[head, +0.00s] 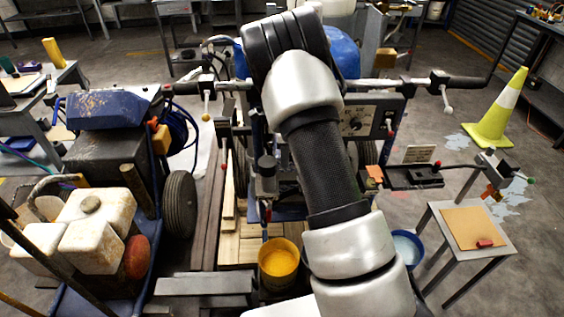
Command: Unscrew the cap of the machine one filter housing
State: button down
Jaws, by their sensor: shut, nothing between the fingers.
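A line striper with wide handlebars (395,86) and a control panel (358,122) stands in the middle of the head view, partly behind my arm. Low on its left side is an upright dark cylinder with a round top (267,163), which looks like a filter housing with its cap on. I cannot tell for sure that it is the housing of machine one. My arm rises from the bottom right and bends at the top centre, just right of this cylinder. My gripper is not visible; the arm's far end is hidden behind its own links.
A second machine with a blue hood (118,108) stands at left, with a stained white tank (100,212). A yellow paint bucket (279,262) is below the cylinder. A small table (455,208) and a traffic cone (497,115) stand at right, with open floor around them.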

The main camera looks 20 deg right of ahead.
jog(key=shift+a, duration=0.2)
jog(key=n, duration=0.3)
jog(key=n+b, duration=0.1)
jog(key=shift+a+n, duration=0.25)
jog(key=shift+n, duration=0.15)
jog(key=shift+f, duration=0.1)
